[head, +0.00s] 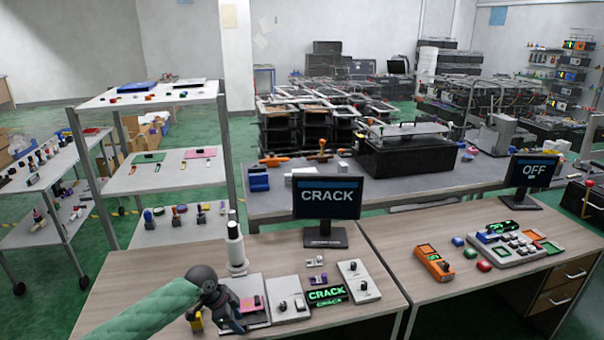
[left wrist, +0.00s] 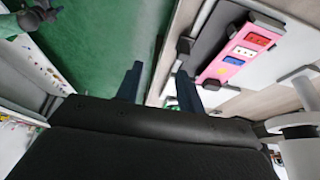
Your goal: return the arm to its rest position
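My left arm, in a green sleeve, reaches in from the lower left of the head view. Its dark gripper (head: 222,318) is over the front left of the wooden desk, beside a grey fixture plate that it partly covers. In the left wrist view the two fingers of the gripper (left wrist: 158,86) are apart with nothing between them. A pink panel (left wrist: 238,58) with red, white and blue parts lies beyond the right finger. It also shows in the head view (head: 250,303), just right of the gripper.
A white cylinder post (head: 236,248) stands behind the gripper. To the right are lever plates (head: 290,306), a green-lit display (head: 328,294) and a monitor reading CRACK (head: 327,198). A shelf rack (head: 150,97) stands at the left. Green floor (left wrist: 100,40) shows beyond the desk edge.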

